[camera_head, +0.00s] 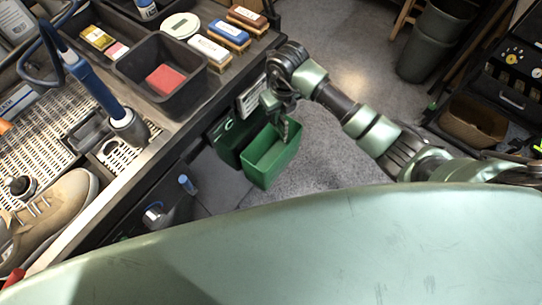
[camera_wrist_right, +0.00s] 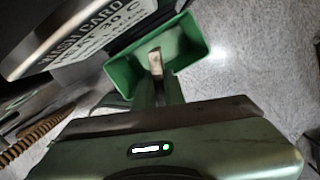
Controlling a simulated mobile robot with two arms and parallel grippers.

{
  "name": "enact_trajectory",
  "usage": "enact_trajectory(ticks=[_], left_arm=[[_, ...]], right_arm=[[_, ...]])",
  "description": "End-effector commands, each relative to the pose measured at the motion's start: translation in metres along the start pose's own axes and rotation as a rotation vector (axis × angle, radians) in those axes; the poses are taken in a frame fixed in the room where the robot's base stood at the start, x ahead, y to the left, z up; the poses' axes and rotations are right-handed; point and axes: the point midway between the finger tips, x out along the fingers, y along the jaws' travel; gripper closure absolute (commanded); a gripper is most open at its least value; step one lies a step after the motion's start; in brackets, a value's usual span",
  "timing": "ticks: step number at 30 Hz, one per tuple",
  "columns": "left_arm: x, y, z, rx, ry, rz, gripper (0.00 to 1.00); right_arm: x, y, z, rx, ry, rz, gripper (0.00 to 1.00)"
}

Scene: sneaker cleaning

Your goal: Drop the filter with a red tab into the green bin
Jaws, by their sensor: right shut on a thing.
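The green bin (camera_head: 262,174) is open at the top and sits beside the side of the bench, below the bench top. It also shows in the right wrist view (camera_wrist_right: 124,74), where I look down into it. My right gripper (camera_head: 284,122) points down over the bin's far right part. In the right wrist view my right gripper (camera_wrist_right: 156,76) is shut on a small pale piece, the filter (camera_wrist_right: 156,58), which shows against the bin's inside. No red tab can be made out on it. My left gripper is not in view.
A dark green panel (camera_head: 228,140) stands next to the bin. The bench (camera_head: 182,132) carries a black tray with a red block (camera_head: 166,79), brushes (camera_head: 229,36) and a sneaker (camera_head: 50,215). A wash card (camera_wrist_right: 95,35) hangs by the bin. Grey floor lies to the right.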

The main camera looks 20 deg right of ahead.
Motion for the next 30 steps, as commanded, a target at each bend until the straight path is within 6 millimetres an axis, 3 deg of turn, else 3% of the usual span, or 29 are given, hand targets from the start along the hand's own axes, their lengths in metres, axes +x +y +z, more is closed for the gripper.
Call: enact_trajectory(ticks=[16,27,30], left_arm=[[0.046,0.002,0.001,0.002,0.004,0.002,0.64],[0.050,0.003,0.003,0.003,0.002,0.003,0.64],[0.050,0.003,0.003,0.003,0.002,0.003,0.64]], right_arm=[[0.054,0.001,-0.007,0.008,-0.001,0.001,1.00],[0.059,0.000,-0.007,0.008,-0.001,-0.001,1.00],[0.059,0.000,-0.007,0.007,-0.001,-0.001,0.67]])
